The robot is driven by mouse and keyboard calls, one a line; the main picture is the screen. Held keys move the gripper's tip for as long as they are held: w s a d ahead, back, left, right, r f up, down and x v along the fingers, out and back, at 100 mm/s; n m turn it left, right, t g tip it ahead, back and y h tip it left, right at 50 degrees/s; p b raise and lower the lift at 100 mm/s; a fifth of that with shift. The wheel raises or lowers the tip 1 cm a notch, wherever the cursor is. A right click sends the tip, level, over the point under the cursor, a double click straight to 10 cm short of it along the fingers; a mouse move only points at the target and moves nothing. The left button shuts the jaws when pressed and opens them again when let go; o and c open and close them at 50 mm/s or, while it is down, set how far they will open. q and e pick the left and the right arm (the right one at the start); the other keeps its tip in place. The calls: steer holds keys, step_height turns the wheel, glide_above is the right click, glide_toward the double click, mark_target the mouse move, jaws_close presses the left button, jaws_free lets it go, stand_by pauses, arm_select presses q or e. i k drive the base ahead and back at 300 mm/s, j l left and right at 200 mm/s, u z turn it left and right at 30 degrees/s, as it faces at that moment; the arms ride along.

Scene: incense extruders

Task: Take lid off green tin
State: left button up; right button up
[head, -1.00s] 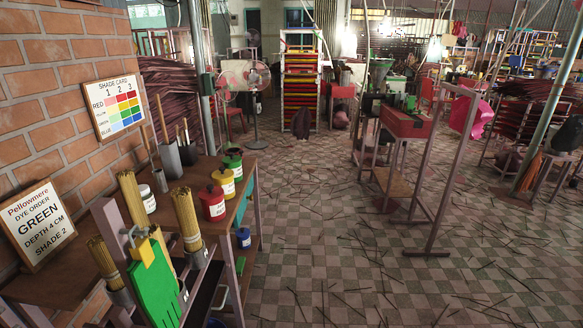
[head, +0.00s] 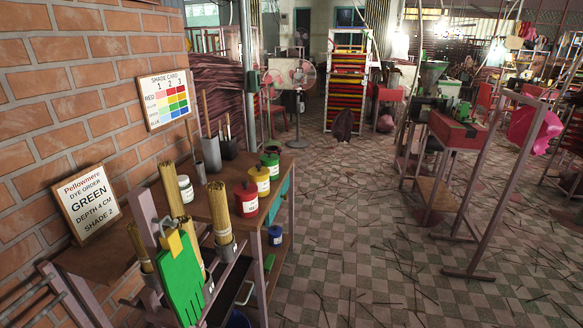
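The green tin (head: 269,164) stands on the wooden bench, at the back end of a row of lidded tins. It has a green body with a pale label, and its dark green lid (head: 269,157) sits on top. The yellow tin (head: 259,179) and the red tin (head: 246,197) stand in front of it, also lidded. Neither of my grippers shows in the head view.
A white jar (head: 186,189), grey holders (head: 211,154) and a blue tin (head: 275,236) are nearby. The tiled floor (head: 350,230) to the right is mostly open, with scattered sticks.

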mark_target(268, 158)
steer(key=i+l+u, duration=0.6)
steer(key=i+l, duration=0.25)
steer(key=i+l+u, duration=0.4)
steer(key=l, duration=0.4)
steer(key=i+l+u, duration=0.2)
steer(key=l, duration=0.25)
steer(key=i+l+u, duration=0.2)
steer(key=l, duration=0.25)
steer(key=i+l+u, duration=0.2)
steer(key=l, duration=0.3)
